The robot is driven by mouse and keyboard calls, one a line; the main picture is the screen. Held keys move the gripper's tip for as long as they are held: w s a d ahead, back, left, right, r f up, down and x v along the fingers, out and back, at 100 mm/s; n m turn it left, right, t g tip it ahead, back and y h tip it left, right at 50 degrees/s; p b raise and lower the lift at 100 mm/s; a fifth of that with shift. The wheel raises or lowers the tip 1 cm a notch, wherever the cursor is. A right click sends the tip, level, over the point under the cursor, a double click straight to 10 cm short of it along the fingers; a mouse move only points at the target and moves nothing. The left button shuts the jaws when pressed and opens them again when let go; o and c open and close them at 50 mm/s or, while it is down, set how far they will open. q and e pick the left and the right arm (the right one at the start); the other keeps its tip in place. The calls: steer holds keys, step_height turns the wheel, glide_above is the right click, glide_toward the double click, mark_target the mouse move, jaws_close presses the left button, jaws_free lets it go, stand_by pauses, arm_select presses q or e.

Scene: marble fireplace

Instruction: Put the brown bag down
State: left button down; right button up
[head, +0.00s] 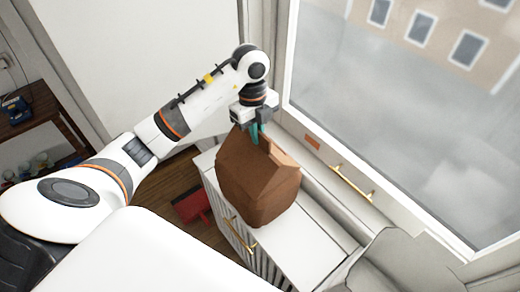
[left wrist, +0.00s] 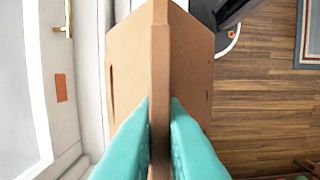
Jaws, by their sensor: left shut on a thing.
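The brown bag (head: 257,182) is a boxy bag with a folded top ridge. In the head view it is at the white cabinet top (head: 312,243) by the window; whether its base touches the surface cannot be told. My left gripper (head: 257,134) is above the bag, its teal fingers shut on the top ridge. In the left wrist view the bag (left wrist: 185,62) fills the middle, with the ridge between the two teal fingers (left wrist: 160,130). The bag's underside is hidden. My right gripper is not in view.
The window with a gold handle (head: 350,184) stands right behind the cabinet. A grey cushioned seat (head: 400,262) is at the lower right. A red object (head: 192,205) is on the wooden floor left of the cabinet. A dark wooden shelf (head: 40,122) is far left. The cabinet top is clear in front of the bag.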

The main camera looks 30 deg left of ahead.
mark_target(258, 167)
arm_select(q)
step_height(258, 167, down, 3)
steer(key=shift+f+p, duration=0.15)
steer(key=shift+p, duration=0.4)
steer(key=shift+f, duration=0.45)
steer(key=shift+f, duration=0.15)
steer(key=c, duration=1.5)
jaws_free()
